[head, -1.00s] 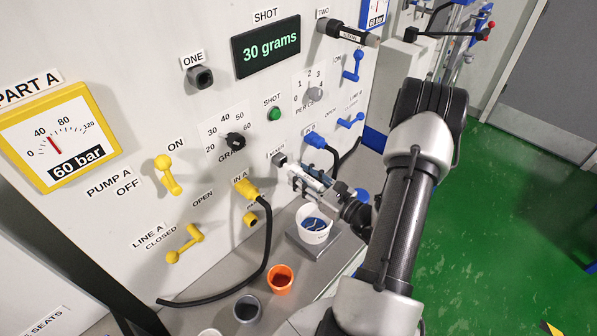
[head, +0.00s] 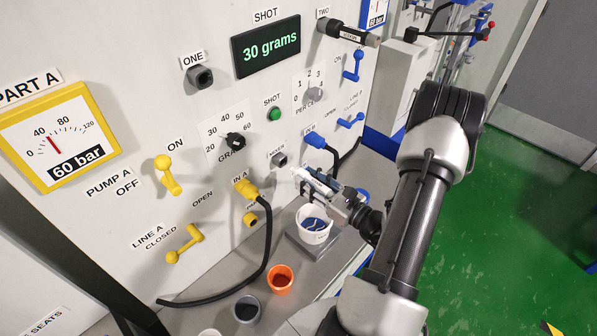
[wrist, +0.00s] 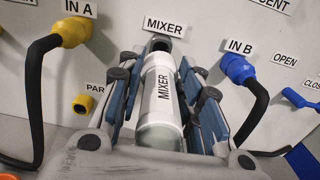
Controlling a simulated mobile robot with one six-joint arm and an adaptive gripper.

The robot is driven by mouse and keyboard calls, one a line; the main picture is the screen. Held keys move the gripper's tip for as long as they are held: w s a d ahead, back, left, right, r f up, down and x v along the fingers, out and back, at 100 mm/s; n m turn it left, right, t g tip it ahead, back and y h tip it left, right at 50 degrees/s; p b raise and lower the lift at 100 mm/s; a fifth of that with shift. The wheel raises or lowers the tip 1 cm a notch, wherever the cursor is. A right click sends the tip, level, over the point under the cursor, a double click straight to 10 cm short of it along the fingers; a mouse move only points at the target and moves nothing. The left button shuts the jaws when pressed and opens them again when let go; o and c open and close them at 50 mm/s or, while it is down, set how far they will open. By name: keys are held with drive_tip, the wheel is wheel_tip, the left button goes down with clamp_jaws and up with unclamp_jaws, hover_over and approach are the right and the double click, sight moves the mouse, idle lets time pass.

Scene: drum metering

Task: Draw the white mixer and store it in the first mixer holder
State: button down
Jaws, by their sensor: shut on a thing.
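My gripper (head: 314,184) is shut on the white mixer (wrist: 163,95), a cylinder labelled MIXER that lies lengthwise between the blue-padded fingers in the wrist view. The mixer's far end points at the dark mixer socket (wrist: 160,43) under the MIXER label. In the head view the socket (head: 279,159) shows bare, with a small gap to the gripper. The first mixer holder, a dark square socket under the ONE label (head: 201,77), is empty at upper left. The holder marked TWO (head: 329,26) has a grey and dark cylinder in it.
A white cup (head: 314,224) stands on a scale below my gripper. Yellow hose plug IN A (head: 246,188) and blue hose plug IN B (head: 315,140) flank the socket. Orange (head: 280,279) and grey (head: 247,308) cups stand on the bench. Levers and a dial stick out of the panel.

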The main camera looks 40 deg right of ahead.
sight(306, 178)
drive_tip(key=shift+s+d, duration=0.15)
drive_tip(key=shift+s, duration=1.4)
idle(0.5)
